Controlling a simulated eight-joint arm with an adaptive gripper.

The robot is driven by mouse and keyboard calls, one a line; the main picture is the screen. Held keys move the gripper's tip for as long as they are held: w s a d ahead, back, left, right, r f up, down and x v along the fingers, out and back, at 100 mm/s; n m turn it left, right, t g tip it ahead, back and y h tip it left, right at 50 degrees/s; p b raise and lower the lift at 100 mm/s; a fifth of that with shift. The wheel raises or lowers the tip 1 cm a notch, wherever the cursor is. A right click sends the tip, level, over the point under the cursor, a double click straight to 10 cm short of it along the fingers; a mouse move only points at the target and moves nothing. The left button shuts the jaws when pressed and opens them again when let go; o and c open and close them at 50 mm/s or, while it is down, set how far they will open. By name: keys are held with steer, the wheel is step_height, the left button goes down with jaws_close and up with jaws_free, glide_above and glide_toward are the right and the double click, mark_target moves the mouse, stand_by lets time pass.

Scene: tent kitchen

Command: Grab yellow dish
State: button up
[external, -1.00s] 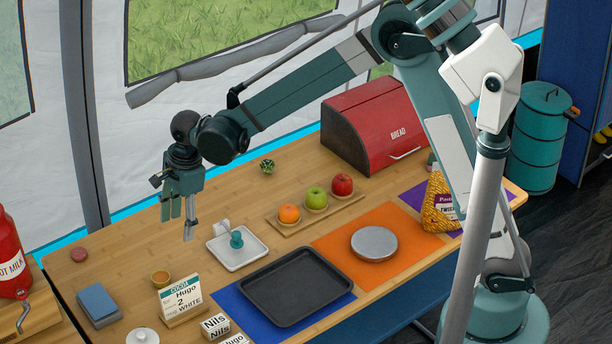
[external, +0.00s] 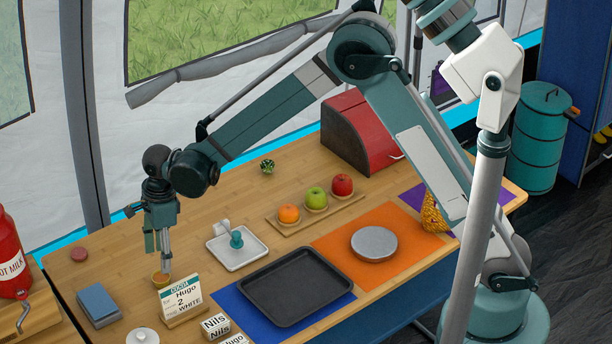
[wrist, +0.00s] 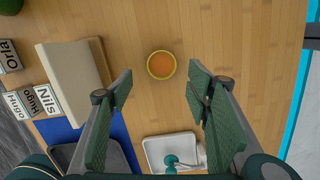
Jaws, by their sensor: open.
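The yellow dish (external: 159,281) is a small round cup on the wooden table, behind the order card in the external view. In the wrist view the yellow dish (wrist: 161,65) shows a yellow rim and an orange inside. My gripper (external: 159,264) is just above it, and a finger overlaps part of its rim in the external view. In the wrist view my gripper (wrist: 160,82) has its fingers wide apart, with the dish between and slightly beyond the tips. Nothing is held.
The order card (external: 181,298) stands close in front of the dish. A white square plate (external: 237,254) and black tray (external: 297,286) lie to the right. A blue box (external: 98,303) lies left. Name blocks (external: 215,326) sit in front. Table behind the dish is mostly clear.

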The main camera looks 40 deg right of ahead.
mark_target(158, 279)
steer(key=shift+a+f, duration=0.1)
steer(key=shift+f, duration=1.1)
steer(key=shift+w+a+f+b, duration=0.2)
steer(key=shift+f+b, duration=0.3)
steer(key=shift+f, duration=0.8)
steer(key=shift+w+a+f+b, duration=0.15)
steer(key=shift+f+b, duration=0.35)
steer(key=shift+f, duration=0.8)
steer(key=shift+s, duration=0.1)
steer(key=c, duration=1)
